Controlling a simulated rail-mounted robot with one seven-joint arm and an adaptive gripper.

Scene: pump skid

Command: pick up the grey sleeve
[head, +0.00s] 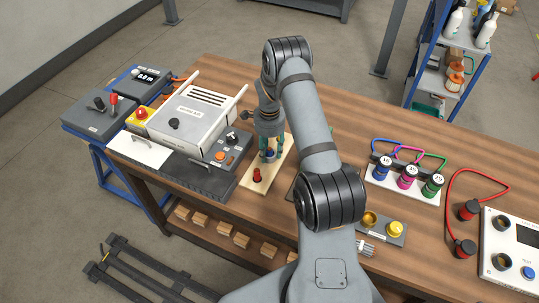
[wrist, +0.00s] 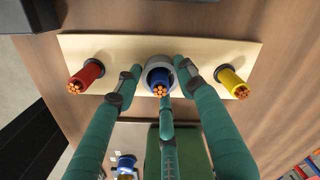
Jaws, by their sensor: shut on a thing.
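The grey sleeve (wrist: 149,66) shows in the wrist view as a grey ring around the blue cable end (wrist: 160,80), which has copper strands showing. My gripper (wrist: 159,73) has green fingers around the sleeve, one at its left, one at its right and one at the near side. It is shut on the sleeve, low over the pale wooden board (wrist: 120,48). In the head view my gripper (head: 268,147) is above the same board (head: 249,182), and the sleeve is hard to make out there. I cannot tell whether the sleeve is lifted.
A red cable end (wrist: 87,72) and a yellow one (wrist: 232,82) stand on the board either side of the sleeve. A white-topped control box (head: 192,112) is close to the left.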

